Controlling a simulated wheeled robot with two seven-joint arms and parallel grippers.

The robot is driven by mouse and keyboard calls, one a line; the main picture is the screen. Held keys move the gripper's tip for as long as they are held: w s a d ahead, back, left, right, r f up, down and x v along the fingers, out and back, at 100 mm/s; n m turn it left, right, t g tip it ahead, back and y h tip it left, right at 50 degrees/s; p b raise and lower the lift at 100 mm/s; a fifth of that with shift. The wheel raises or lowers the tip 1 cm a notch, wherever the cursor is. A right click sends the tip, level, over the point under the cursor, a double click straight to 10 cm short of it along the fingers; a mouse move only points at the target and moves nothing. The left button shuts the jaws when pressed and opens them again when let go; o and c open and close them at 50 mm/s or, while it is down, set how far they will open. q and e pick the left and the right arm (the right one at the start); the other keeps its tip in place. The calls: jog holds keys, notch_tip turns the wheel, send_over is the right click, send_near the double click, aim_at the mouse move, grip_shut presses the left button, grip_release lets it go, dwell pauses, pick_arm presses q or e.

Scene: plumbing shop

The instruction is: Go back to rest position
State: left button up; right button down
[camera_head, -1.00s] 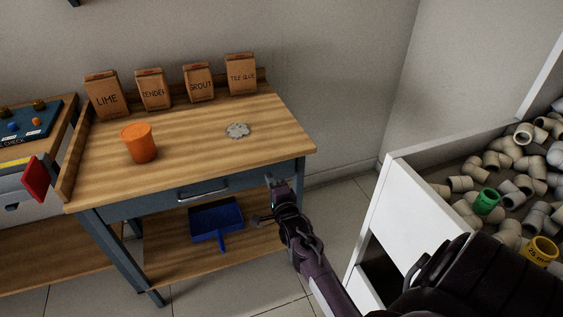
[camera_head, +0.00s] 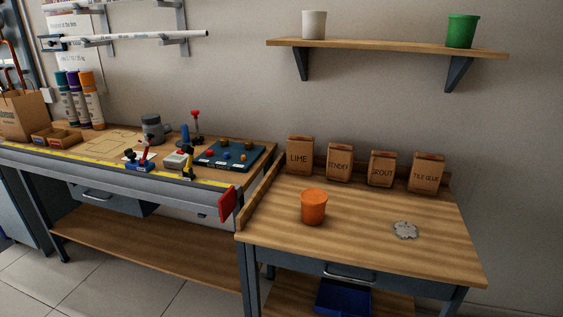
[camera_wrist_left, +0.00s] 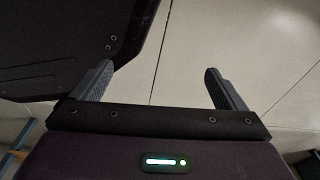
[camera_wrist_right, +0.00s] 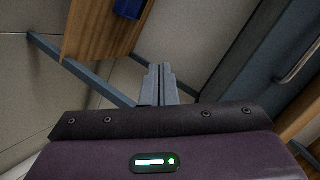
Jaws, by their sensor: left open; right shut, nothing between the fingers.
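My left gripper (camera_wrist_left: 158,88) shows in the left wrist view with its fingers wide apart and nothing between them; the tiled floor (camera_wrist_left: 185,60) lies beyond. My right gripper (camera_wrist_right: 160,72) shows in the right wrist view with its fingers together and empty. Neither gripper shows in the head view.
The small bench (camera_head: 370,240) carries an orange pot (camera_head: 313,207), a grey splat-shaped piece (camera_head: 405,230) and several paper bags (camera_head: 338,162). A longer workbench (camera_head: 150,252) with tools stands at left. A wall shelf (camera_head: 390,46) holds a white cup (camera_head: 314,24) and a green cup (camera_head: 462,30).

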jog(key=s+a+f+n+g+y+p, duration=0.1)
jog(key=s+a+f+n+g+p, duration=0.2)
jog(key=s+f, duration=0.45)
jog(key=s+a+f+n+g+y, duration=0.1)
jog(key=s+a+f+n+g, duration=0.2)
jog(key=s+f+n, duration=0.45)
pick_arm(q)
jog(key=s+a+r+p, duration=0.1)
jog(key=s+r+p, duration=0.2)
jog(key=s, duration=0.4)
jog(key=shift+s+a, duration=0.15)
jog(key=shift+a, duration=0.1)
pick_arm(e)
jog(key=s+f+n+g, duration=0.2)
jog(key=s+n, duration=0.1)
jog(key=s, duration=0.8)
jog(key=s+f+n+g, duration=0.2)
jog(key=s+n+g, duration=0.1)
jog(key=s, duration=0.9)
jog(key=shift+s+d+g, duration=0.15)
jog(key=shift+s+g, duration=0.05)
jog(key=shift+g, duration=0.1)
pick_arm(q)
jog(key=shift+r, duration=0.15)
pick_arm(e)
jog(key=shift+f, duration=0.1)
